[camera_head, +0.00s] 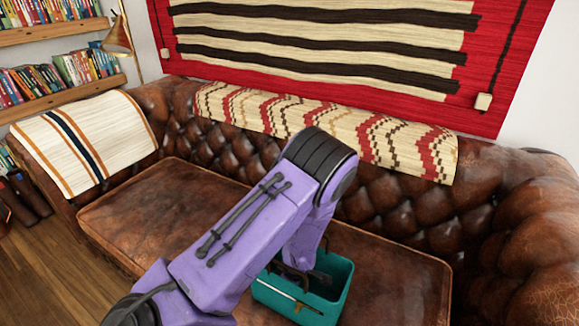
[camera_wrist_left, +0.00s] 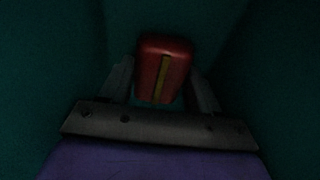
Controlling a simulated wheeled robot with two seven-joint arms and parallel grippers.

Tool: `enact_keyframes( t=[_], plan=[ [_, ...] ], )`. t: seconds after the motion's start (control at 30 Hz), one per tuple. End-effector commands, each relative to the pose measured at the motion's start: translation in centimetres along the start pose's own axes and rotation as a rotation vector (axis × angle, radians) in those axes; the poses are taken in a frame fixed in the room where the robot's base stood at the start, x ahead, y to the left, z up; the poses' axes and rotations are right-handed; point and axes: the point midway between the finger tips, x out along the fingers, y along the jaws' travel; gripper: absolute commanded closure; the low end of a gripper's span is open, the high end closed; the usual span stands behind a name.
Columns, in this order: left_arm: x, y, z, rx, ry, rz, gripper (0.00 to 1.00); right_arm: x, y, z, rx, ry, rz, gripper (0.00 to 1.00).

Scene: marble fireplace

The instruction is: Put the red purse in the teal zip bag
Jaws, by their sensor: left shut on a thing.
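The teal zip bag (camera_head: 334,272) stands open on the sofa seat, partly behind my purple left arm. My left gripper (camera_wrist_left: 162,88) reaches down inside the bag. In the left wrist view it is shut on the red purse (camera_wrist_left: 172,75), which has a yellowish stripe down its middle. Dark teal bag walls (camera_wrist_left: 50,60) surround the purse and gripper in that view. The wrist view is dim, and I cannot tell whether the purse touches the bag's floor. In the head view the arm and bag walls hide the purse and fingertips. My right gripper is not in view.
The brown leather sofa seat (camera_head: 150,215) is clear to the left of the bag. The tufted backrest (camera_head: 390,205) rises behind, with a patterned throw (camera_head: 330,130) over it. A striped blanket (camera_head: 85,140) covers the left arm. A lamp (camera_head: 117,38) and bookshelves stand at the left.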

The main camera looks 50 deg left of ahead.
Motion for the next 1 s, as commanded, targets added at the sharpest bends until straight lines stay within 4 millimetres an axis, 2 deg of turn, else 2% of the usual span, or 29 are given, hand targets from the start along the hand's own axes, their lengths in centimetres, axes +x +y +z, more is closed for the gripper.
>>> enact_keyframes(
  t=[0.03,0.1,0.43,0.57,0.8,1.0],
  plan=[
    [0.1,0.0,0.0,0.0,0.0,0.0,0.31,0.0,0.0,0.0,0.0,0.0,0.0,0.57],
    [0.1,0.0,0.0,0.0,0.0,0.0,0.12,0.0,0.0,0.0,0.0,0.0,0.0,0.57],
    [-0.5,0.0,0.0,0.0,0.0,0.001,0.12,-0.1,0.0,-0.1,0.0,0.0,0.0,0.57],
    [-3.0,0.1,-0.1,0.001,0.0,0.004,0.12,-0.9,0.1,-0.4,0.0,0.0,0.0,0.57],
    [-9.3,0.1,-0.1,0.001,0.001,0.004,0.12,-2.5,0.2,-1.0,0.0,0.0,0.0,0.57],
    [-12.0,0.1,-0.1,0.0,0.0,0.001,0.12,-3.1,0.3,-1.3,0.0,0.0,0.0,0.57]
  ],
)
